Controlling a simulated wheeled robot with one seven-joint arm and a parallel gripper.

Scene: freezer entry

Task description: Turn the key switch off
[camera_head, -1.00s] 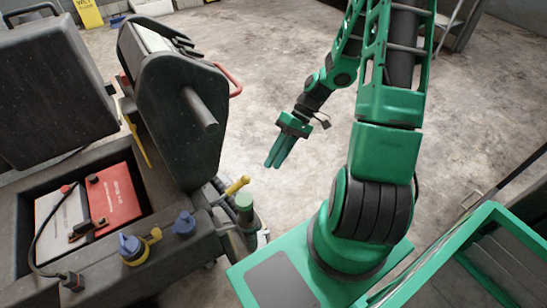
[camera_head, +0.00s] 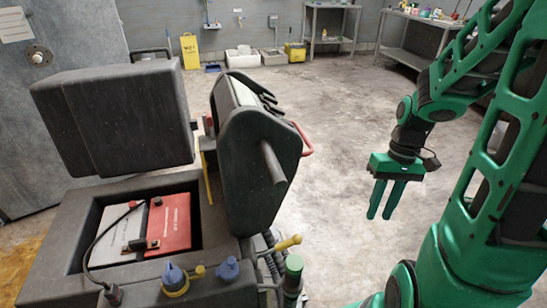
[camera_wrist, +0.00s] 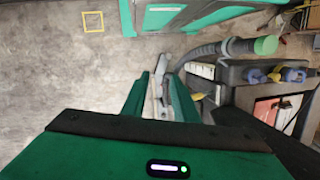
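I cannot make out a key switch in either view. A dark floor-cleaning machine stands at the left in the head view, with a tall dark console (camera_head: 250,165) that carries a grey bar and a red handle. Its control face is mostly hidden from this side. My gripper (camera_head: 380,217) hangs fingers down over the floor, to the right of the console and apart from it.
The machine's open bay holds a red battery (camera_head: 170,222) and a white one. Blue and yellow knobs (camera_head: 175,279) and a yellow-handled lever (camera_head: 285,243) stick out near its front. Bare concrete floor lies between machine and arm. Bins and shelves stand along the back wall.

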